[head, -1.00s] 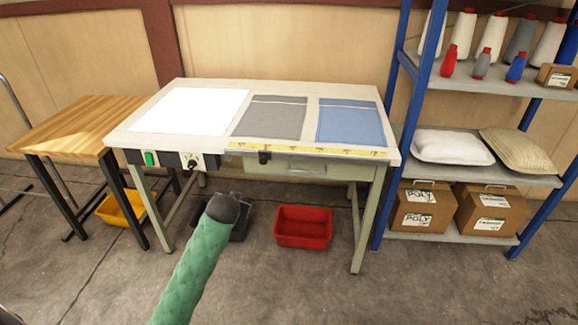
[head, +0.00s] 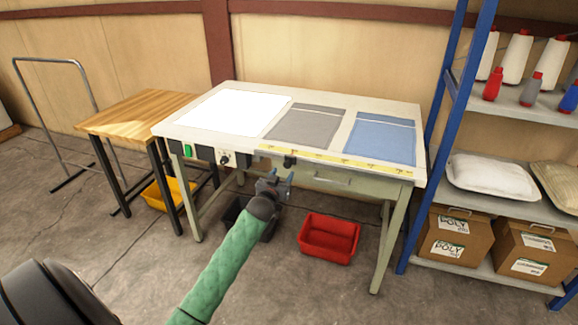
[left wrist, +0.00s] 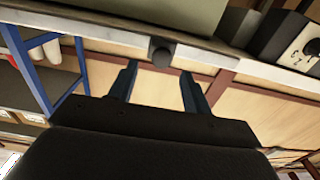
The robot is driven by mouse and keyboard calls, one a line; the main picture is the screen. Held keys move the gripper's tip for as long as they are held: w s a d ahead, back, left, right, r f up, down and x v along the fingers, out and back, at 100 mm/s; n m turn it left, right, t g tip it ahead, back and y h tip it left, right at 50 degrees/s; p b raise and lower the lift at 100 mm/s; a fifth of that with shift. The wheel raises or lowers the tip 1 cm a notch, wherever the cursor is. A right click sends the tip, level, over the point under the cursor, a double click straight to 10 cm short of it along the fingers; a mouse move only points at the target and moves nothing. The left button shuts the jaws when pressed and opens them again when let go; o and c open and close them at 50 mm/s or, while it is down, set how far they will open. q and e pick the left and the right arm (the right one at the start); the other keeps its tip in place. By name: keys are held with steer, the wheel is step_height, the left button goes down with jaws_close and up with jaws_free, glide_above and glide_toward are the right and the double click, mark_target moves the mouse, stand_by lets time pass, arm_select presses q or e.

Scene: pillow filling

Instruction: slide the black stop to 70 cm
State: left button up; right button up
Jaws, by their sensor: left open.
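The black stop (head: 290,161) sits on the front edge of the white-topped table (head: 165,129), at the left part of the yellow ruler (head: 350,162). The ruler's figures are too small to read. My left gripper (head: 279,178) is open and empty, just below and in front of the stop. In the left wrist view the stop's round black knob (left wrist: 161,51) shows just beyond the two parted fingertips of my left gripper (left wrist: 159,68), roughly centred between them and apparently not gripped. My right gripper is out of view.
A grey and a blue cloth lie on the table behind the ruler. A control box with a dial (head: 224,158) hangs left of the stop, and a drawer (head: 332,178) is to its right. A red bin (head: 329,237) stands on the floor below. A blue-framed shelf (head: 435,150) stands at right.

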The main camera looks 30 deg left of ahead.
mark_target(287, 166)
arm_select(q)
steer(key=p+x, duration=0.1)
steer(key=x, duration=0.4)
steer(key=shift+w+a, duration=0.4)
steer(key=shift+w, duration=0.45)
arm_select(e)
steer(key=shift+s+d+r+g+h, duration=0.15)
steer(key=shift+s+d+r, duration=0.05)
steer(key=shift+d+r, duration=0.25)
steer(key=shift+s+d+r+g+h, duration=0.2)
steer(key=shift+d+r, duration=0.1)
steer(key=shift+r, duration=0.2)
arm_select(q)
steer(key=shift+c, duration=0.2)
